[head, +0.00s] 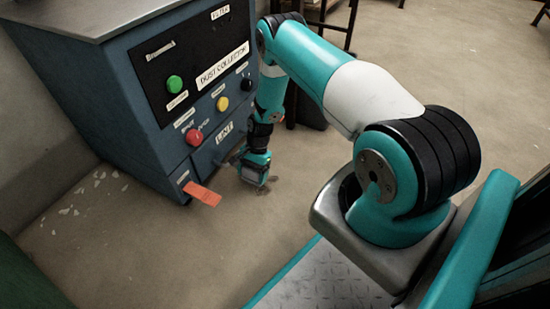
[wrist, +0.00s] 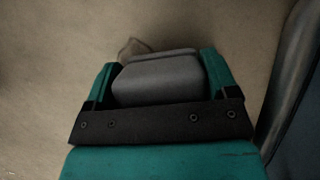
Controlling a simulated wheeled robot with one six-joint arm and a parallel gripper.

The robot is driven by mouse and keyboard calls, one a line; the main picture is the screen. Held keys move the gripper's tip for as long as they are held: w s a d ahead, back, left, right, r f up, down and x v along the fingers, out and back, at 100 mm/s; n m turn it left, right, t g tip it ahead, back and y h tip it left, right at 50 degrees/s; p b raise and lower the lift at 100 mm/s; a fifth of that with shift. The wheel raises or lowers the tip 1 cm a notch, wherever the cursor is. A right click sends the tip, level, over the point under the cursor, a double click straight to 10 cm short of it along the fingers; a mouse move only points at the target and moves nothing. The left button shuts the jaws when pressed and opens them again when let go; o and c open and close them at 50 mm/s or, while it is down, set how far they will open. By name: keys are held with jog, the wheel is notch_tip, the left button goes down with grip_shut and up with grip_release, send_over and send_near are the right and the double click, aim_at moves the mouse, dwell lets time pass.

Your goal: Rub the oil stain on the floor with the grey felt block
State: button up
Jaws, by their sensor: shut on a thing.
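My gripper (head: 254,170) points down close to the floor, just right of the dust collector's front. In the wrist view my gripper (wrist: 158,66) is shut on the grey felt block (wrist: 156,82), with one teal finger on each side. A brown patch, apparently the oil stain (wrist: 132,46), shows on the floor just past the block's far left edge; the block hides the rest. In the head view a dark smudge (head: 236,158) lies on the floor beside the gripper. I cannot tell whether the block touches the floor.
The blue dust collector (head: 205,160) stands close to the left of my gripper, with an orange tag (head: 202,194) sticking out low on its front. Pale flakes (head: 98,178) lie on the floor at its left. Dark-legged furniture (head: 335,25) stands behind. The floor in front is clear.

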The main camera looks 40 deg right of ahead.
jog(key=shift+r+p, duration=1.95)
jog(key=shift+r, duration=0.65)
